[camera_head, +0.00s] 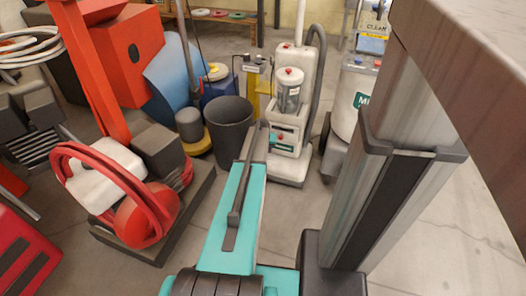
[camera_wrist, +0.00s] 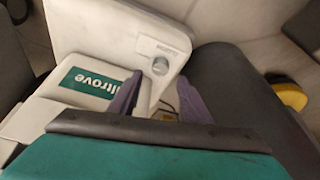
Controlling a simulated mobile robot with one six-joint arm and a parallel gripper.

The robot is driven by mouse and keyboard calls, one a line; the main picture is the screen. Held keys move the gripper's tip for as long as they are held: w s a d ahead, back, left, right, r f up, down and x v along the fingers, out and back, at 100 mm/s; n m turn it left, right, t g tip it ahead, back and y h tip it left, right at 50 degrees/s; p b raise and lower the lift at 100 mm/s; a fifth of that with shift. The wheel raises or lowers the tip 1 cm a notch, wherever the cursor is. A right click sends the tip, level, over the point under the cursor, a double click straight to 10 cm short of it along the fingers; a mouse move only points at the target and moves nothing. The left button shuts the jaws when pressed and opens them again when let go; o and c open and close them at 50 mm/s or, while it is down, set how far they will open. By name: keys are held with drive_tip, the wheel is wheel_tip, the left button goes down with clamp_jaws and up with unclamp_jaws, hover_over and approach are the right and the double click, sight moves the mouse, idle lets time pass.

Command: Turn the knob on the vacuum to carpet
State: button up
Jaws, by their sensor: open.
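The white upright vacuum (camera_head: 292,62) stands at the centre of the head view, with a clear canister and a grey hose. In the wrist view, its pale body (camera_wrist: 85,25) fills the upper left, with a teal label (camera_wrist: 88,82). A round grey knob (camera_wrist: 160,66) sits on a pale panel with small, unreadable lettering above it. My gripper (camera_wrist: 160,79) is open, its two purple fingers pointing towards the knob, one tip on each side just below it in the picture. I cannot tell whether they touch it. The knob's setting is too small to read.
A dark grey bin (camera_head: 229,118) stands left of the vacuum. A white canister machine (camera_head: 353,98) stands close on its right. A red and white machine (camera_head: 140,195) is on the left. Open floor (camera_head: 435,235) lies at the lower right, beyond a grey column.

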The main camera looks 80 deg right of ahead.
drive_tip(key=p+v, duration=0.2)
drive_tip(key=v, duration=0.5)
drive_tip(key=shift+r, duration=0.4)
drive_tip(key=shift+s+a, duration=0.1)
drive_tip(key=shift+a, duration=0.05)
